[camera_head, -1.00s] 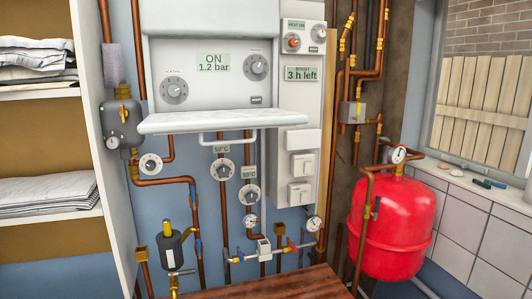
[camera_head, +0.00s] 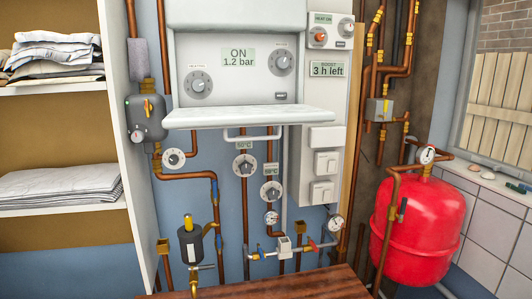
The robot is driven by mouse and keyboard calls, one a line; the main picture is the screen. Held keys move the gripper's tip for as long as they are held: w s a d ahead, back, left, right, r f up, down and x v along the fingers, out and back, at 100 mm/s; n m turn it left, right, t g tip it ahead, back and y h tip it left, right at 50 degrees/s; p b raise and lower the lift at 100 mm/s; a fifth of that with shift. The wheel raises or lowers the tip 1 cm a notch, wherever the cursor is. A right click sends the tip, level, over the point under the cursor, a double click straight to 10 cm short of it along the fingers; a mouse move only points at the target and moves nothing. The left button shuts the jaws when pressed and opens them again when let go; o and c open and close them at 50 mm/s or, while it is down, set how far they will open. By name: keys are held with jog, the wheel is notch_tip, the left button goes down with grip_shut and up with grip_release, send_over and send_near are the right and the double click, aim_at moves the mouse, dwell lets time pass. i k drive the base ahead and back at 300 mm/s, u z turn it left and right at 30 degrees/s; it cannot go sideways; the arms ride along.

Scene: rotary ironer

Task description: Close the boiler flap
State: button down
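The white boiler (camera_head: 240,30) hangs on the blue wall in the upper middle of the head view. Its flap (camera_head: 250,119) is open, hinged down and sticking out roughly level below the control panel (camera_head: 240,75). A white bar-like handle (camera_head: 250,136) shows under the flap. The panel carries a display reading ON, 1.2 bar, and two dials. My gripper is not in view.
A shelf unit with folded linen (camera_head: 60,187) stands at the left. Copper pipes, gauges and dials (camera_head: 245,166) fill the wall below the boiler. A red tank (camera_head: 415,230) stands at the right near a window. A wooden top (camera_head: 270,285) lies at the bottom.

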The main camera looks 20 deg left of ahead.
aim_at(185, 119)
jog(key=z, duration=0.05)
jog(key=k, duration=1)
jog(key=u, duration=1.7)
jog(key=i, duration=1)
jog(key=u, duration=0.05)
